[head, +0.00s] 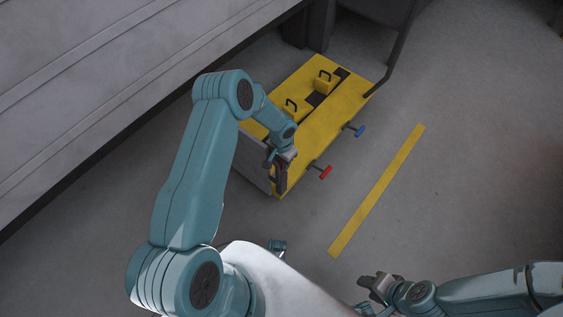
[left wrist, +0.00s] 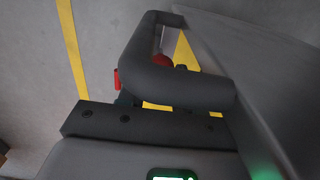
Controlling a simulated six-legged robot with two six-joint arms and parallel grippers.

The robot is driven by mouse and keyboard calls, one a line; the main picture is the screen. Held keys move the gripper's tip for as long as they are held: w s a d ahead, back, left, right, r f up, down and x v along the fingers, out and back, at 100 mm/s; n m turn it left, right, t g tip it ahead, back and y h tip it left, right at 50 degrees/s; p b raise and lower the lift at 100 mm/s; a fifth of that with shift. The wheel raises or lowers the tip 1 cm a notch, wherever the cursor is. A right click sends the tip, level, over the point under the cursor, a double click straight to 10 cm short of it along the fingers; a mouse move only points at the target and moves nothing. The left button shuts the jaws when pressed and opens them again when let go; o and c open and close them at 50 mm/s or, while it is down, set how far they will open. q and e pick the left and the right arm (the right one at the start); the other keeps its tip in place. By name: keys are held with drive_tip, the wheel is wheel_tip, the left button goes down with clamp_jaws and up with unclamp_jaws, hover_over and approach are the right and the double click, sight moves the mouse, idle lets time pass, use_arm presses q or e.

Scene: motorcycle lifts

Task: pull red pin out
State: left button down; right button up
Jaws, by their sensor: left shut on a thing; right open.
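The red pin (head: 325,172) has a T-shaped head and sticks out from the side of the yellow cart (head: 335,125), close to its near end. My left gripper (head: 279,160) is at the near end of the cart, to the left of the red pin and apart from it. It is shut on what looks like a dark handle (left wrist: 180,88) beside a grey panel (left wrist: 255,70); the fingertips are hard to make out. Red parts show behind the handle in the left wrist view (left wrist: 163,61). My right gripper (head: 377,287) is open and empty, low over the floor.
A blue pin (head: 356,130) sticks out of the same side, farther back. Yellow blocks with black handles (head: 327,82) sit on the cart. A large grey platform (head: 110,85) stands at left. A yellow floor stripe (head: 377,190) crosses clear floor at right.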

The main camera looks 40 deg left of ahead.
use_arm(q)
wheel_tip(320, 180, up, 3)
drive_tip(key=shift+r+p, duration=0.1)
drive_tip(key=shift+p, duration=0.3)
drive_tip(key=shift+w, duration=0.1)
drive_tip(key=c, duration=0.7)
unclamp_jaws()
drive_tip(key=shift+c, duration=0.2)
use_arm(e)
drive_tip(key=shift+r, duration=0.7)
use_arm(q)
wheel_tip(320, 180, up, 16)
drive_tip(key=p, duration=0.3)
use_arm(e)
wheel_tip(320, 180, up, 3)
drive_tip(key=shift+r, duration=0.1)
